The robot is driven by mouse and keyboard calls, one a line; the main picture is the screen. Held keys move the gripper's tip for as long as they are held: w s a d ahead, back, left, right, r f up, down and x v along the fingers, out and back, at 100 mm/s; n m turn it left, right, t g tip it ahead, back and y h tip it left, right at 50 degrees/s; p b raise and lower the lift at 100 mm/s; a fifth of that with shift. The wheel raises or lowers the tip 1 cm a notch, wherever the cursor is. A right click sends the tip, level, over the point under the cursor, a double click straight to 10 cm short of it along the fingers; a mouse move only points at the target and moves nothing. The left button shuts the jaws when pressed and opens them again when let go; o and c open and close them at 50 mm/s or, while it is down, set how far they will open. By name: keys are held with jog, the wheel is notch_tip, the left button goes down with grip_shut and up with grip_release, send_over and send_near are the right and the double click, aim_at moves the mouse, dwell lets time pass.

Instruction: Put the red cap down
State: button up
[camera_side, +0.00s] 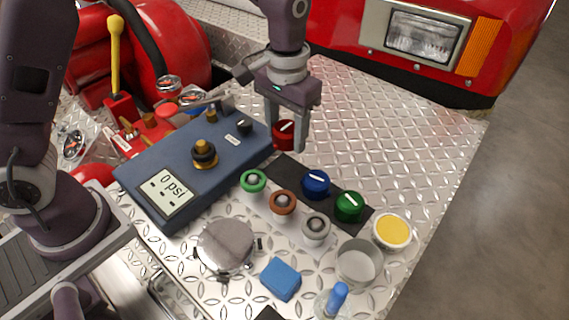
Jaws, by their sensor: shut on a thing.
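The red cap (284,134) has a white bar on its top. My gripper (287,138) is shut on it, with one finger on each side. The cap is at the far left end of the black strip (288,167), by the right end of the blue pump box (150,172). I cannot tell whether the cap touches the surface or hangs just above it. A blue cap (316,183) and a green cap (349,205) sit on the same strip, to the right and nearer.
Green-ringed (252,182), brown (283,203) and grey (315,228) fittings stand in front of the strip. The diamond-plate surface (400,130) right of my gripper is clear.

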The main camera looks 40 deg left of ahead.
aim_at(284, 170)
notch_tip(284, 170, down, 7)
jog(key=shift+f, duration=0.2)
jog(key=shift+f, duration=0.55)
jog(key=o, duration=1.5)
jog(key=shift+o, duration=0.2)
jog(key=shift+a+f, duration=0.1)
jog(key=shift+a, duration=0.1)
notch_tip(284, 170, up, 9)
jog(key=shift+f, duration=0.1)
